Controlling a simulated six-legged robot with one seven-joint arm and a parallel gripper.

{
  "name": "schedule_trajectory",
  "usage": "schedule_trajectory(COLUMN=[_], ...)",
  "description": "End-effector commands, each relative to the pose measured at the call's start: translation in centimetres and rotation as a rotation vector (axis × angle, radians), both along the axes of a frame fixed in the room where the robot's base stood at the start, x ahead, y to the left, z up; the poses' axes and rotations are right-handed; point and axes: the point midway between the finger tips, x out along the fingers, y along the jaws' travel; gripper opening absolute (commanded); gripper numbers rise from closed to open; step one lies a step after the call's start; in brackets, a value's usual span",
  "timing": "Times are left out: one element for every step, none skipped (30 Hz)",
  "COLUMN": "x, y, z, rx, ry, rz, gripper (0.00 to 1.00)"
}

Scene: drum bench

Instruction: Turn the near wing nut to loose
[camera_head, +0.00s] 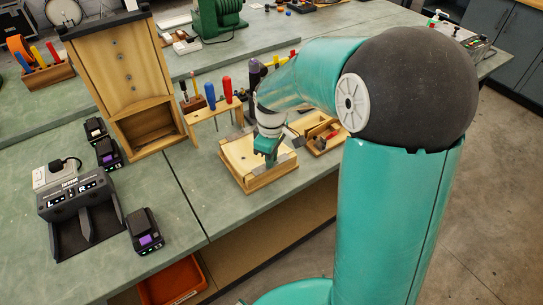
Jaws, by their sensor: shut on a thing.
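My gripper (266,158) is at the small wooden box (258,187) near the front edge of the bench. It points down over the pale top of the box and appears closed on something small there. The wing nut itself cannot be made out; the gripper's jaws hide that spot. A small dark dot shows on the box top to the left of the jaws, too small to tell what it is. My teal arm comes in from the right, above the box.
A tall wooden board with a bin (118,72) stands at the left. A tool rack (213,115) with coloured handles is behind the box. A wooden tray (328,141) lies to its right. A charger (72,190) and battery packs (145,230) sit front left, with open bench between.

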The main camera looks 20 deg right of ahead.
Motion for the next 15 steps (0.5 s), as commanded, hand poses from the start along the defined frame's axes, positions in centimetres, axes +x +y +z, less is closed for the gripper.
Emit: schedule_trajectory(x=[0.00, 0.00, 0.00, 0.00, -0.01, 0.00, -0.01, 0.00, -0.01, -0.01, -0.01, -0.01, -0.01, -0.01, -0.01], y=[0.00, 0.01, 0.01, 0.01, 0.01, -0.01, -0.03, -0.04, -0.03, -0.02, 0.00, 0.01, 0.02, 0.02, 0.01], z=[0.08, 0.08, 0.08, 0.08, 0.08, 0.08, 0.08, 0.08, 0.08, 0.08, 0.08, 0.08, 0.08, 0.08, 0.08], rx=[0.000, 0.000, 0.000, 0.000, -0.001, -0.001, -0.001, -0.001, -0.001, -0.001, 0.000, 0.000, 0.000, 0.000, 0.000], ry=[0.000, 0.000, 0.000, 0.000, -0.001, -0.001, -0.001, -0.001, -0.001, -0.001, 0.000, 0.000, 0.000, 0.000, 0.000], rz=[0.044, 0.073, 0.111, 0.138, 0.166, 0.201, 0.227, 0.253, 0.286, 0.309, 0.331, 0.360, 0.381, 0.399, 0.423], gripper=[0.00, 0.00, 0.00, 0.00, 0.00, 0.00, 0.00, 0.00, 0.00, 0.00, 0.00, 0.00, 0.00, 0.00, 0.00])
